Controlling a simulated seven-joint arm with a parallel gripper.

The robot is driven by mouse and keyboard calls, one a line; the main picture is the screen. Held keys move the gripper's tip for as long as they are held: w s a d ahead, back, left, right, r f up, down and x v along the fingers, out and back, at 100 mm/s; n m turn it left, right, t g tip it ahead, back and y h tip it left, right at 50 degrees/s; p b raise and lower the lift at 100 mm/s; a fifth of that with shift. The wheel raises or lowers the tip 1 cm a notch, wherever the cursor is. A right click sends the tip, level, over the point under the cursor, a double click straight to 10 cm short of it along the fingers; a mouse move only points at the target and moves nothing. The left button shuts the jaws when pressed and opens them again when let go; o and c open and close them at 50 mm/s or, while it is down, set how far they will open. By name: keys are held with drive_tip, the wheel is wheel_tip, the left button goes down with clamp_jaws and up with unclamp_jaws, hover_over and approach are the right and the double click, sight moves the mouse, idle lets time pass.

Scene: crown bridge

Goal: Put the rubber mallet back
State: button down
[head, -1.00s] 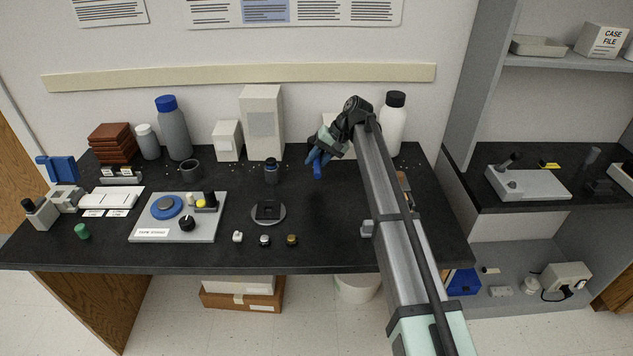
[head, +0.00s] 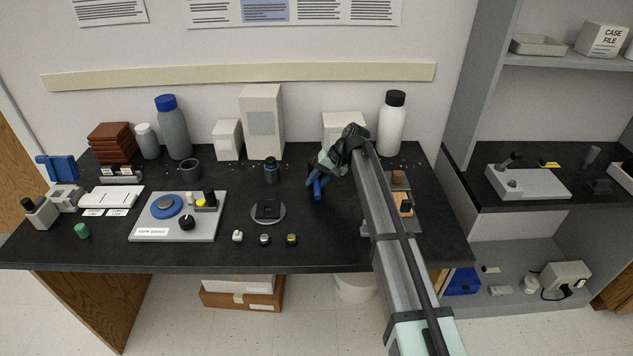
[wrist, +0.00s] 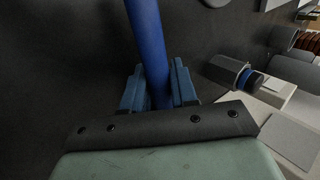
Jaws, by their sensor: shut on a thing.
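My gripper (head: 313,182) is over the middle-right of the black bench. Its blue fingers are shut on a blue handle (head: 318,192), which I take to be the rubber mallet's. In the wrist view, the handle (wrist: 150,45) runs between the two fingers (wrist: 158,88) and out past the top edge. The mallet's head does not show clearly in either view. In the head view I cannot tell how high the handle is above the bench.
A grey tray (head: 372,229) with brown blocks lies partly behind my arm at the right. A round dark plate (head: 268,221) and small knobs stand left of the gripper. A white bottle (head: 392,125) and pale boxes (head: 262,122) line the back.

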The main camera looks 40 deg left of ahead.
drive_tip(key=c, duration=0.9)
unclamp_jaws()
drive_tip(key=shift+f, duration=0.1)
drive_tip(key=v, duration=1.2)
drive_tip(key=shift+w, duration=0.1)
